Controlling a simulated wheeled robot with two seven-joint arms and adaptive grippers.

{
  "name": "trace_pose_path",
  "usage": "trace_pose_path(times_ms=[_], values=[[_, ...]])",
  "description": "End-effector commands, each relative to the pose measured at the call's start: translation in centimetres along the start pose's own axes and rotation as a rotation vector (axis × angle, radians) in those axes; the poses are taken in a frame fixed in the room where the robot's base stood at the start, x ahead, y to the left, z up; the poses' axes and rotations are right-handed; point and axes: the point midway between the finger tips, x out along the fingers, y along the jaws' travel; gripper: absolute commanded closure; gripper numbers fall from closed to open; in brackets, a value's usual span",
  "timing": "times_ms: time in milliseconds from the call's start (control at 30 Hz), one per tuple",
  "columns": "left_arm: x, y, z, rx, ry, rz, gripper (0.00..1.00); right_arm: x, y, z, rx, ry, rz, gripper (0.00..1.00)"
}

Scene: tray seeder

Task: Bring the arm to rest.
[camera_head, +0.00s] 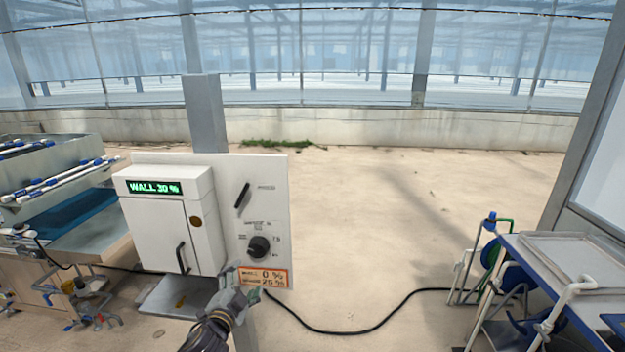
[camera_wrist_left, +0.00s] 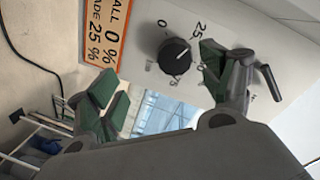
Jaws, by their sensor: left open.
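My left gripper (camera_head: 241,281) is in front of the lower part of a white control panel (camera_head: 273,185) on a grey post. In the left wrist view its two green-padded fingers (camera_wrist_left: 160,80) are spread apart with nothing between them. A black round knob (camera_wrist_left: 175,52) with a printed scale shows beyond the fingers, apart from them. The same knob is above and right of the gripper in the head view (camera_head: 259,247). An orange label (camera_head: 263,277) reading 0 % and 25 % is right beside the fingertips. My right gripper is not in view.
A white box (camera_head: 170,222) with a green display reading "WALL 30 %" is mounted on the panel, its door shut. A black lever (camera_head: 242,196) is above the knob. A machine stands at left (camera_head: 75,240), a bench at right (camera_head: 575,265). A black cable (camera_head: 350,331) crosses the open floor.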

Motion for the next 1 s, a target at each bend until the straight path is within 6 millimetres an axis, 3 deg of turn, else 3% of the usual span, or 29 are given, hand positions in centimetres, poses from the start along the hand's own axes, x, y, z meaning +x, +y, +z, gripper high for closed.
trace_pose_path(times_ms=[233, 467, 767, 1000], values=[[1.1, 6.6, 7.4, -0.06, -0.117, 0.098, 0.2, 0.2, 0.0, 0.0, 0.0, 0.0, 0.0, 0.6], [0.5, 14.0, 15.1, -0.132, -0.242, 0.199, 0.2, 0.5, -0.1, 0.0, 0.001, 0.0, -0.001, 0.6], [-3.1, 23.9, 24.3, -0.231, -0.408, 0.321, 0.2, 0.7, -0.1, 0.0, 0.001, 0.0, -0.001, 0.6], [-7.9, 31.5, 30.7, -0.312, -0.542, 0.41, 0.2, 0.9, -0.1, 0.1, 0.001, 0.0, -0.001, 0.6]])
